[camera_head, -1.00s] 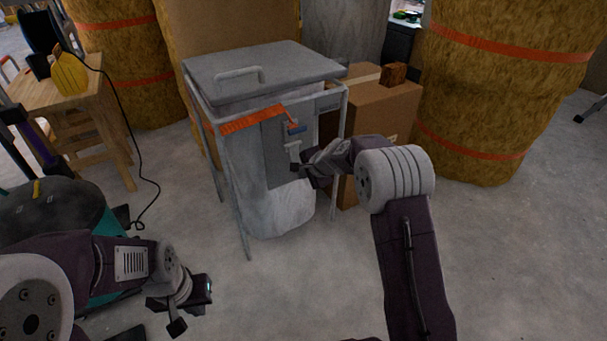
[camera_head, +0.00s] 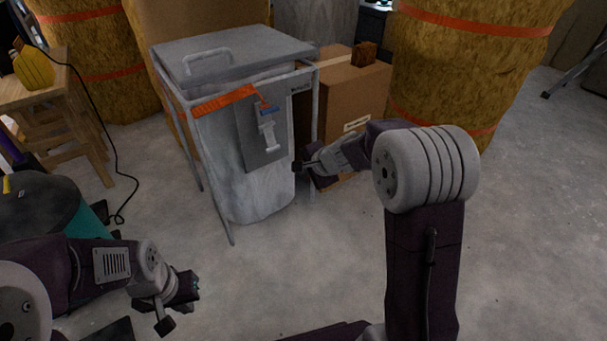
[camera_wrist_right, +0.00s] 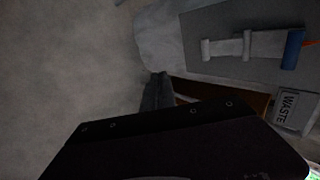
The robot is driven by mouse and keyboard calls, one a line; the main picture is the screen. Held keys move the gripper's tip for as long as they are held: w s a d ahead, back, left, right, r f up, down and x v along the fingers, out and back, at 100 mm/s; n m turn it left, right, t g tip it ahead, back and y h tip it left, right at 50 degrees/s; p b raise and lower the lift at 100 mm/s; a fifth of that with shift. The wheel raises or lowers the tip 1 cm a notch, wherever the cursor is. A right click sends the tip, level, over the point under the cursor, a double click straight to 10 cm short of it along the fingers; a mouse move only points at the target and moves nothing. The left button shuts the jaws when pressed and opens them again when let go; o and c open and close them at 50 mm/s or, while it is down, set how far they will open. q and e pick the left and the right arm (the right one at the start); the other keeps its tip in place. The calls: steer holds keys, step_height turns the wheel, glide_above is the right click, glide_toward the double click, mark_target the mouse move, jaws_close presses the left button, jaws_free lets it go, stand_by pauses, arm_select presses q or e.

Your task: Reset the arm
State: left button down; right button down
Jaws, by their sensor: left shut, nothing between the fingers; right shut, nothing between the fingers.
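My right gripper (camera_head: 306,167) is shut and empty, just right of the grey waste bin frame (camera_head: 232,60) and apart from the panel's handle. The grey panel (camera_head: 250,150) hangs on the bin's front, with a pale T-shaped handle (camera_head: 267,133) and a blue piece above it. In the right wrist view, the gripper's dark fingers (camera_wrist_right: 158,92) show near the bin, with the handle (camera_wrist_right: 245,46) above right. My left gripper (camera_head: 180,306) is shut and empty, low at the left over the floor.
Cardboard boxes (camera_head: 352,88) stand behind my right gripper. A large straw-coloured roll (camera_head: 460,70) is at the back right. A wooden stool (camera_head: 50,110) with a yellow object and a trailing cable stands at the left. The floor at front centre and right is clear.

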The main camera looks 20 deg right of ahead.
steer(key=shift+s, duration=0.15)
steer(key=s+a+r+n+p, duration=0.2)
steer(key=s+r+p, duration=0.2)
steer(key=r+p, duration=0.55)
steer(key=s+d+f+n+g+h+p, duration=0.1)
steer(key=s+d+f+n+g+p, duration=0.15)
steer(key=s+n, duration=0.6)
steer(key=s+d+f+n+g+h+p, duration=0.1)
steer(key=s+f+n+g+h+p, duration=0.2)
steer(key=s, duration=1.1)
step_height(320, 180, up, 39)
steer(key=g+y+p, duration=0.1)
steer(key=p, duration=3.5)
steer(key=shift+d+r, duration=0.2)
steer(key=shift+d, duration=0.05)
